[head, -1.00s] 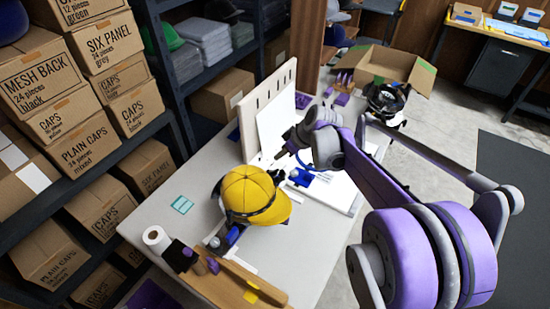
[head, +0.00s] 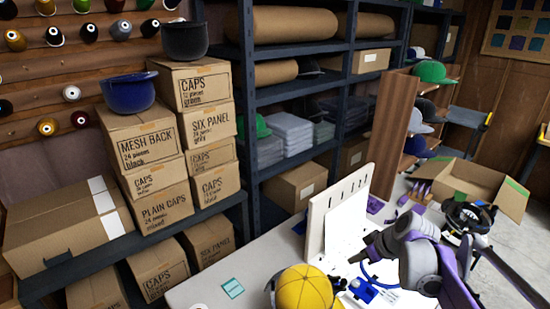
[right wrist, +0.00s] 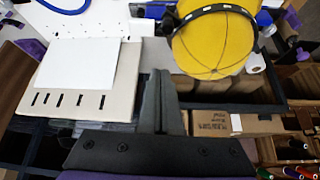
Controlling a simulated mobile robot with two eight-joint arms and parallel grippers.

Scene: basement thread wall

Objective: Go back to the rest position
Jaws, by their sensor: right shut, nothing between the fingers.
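My right gripper (head: 362,254) is in the lower right of the head view, in front of the slotted white board and above the table. Its arm comes in from the right. In the right wrist view its two fingers (right wrist: 160,98) are together with nothing between them. The yellow cap (head: 303,289) sits at the lower edge of the head view, left of the gripper and apart from it. The cap with its dark band also shows at the top of the right wrist view (right wrist: 214,40). My left gripper is in neither view.
The slotted board (head: 341,212) stands upright on the pale table (head: 262,262). A blue item (head: 364,289) lies near the cap. Dark shelving (head: 250,140) with boxes stands behind, with a blue cap (head: 128,92) on top of a box. An open carton (head: 470,186) is at the right.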

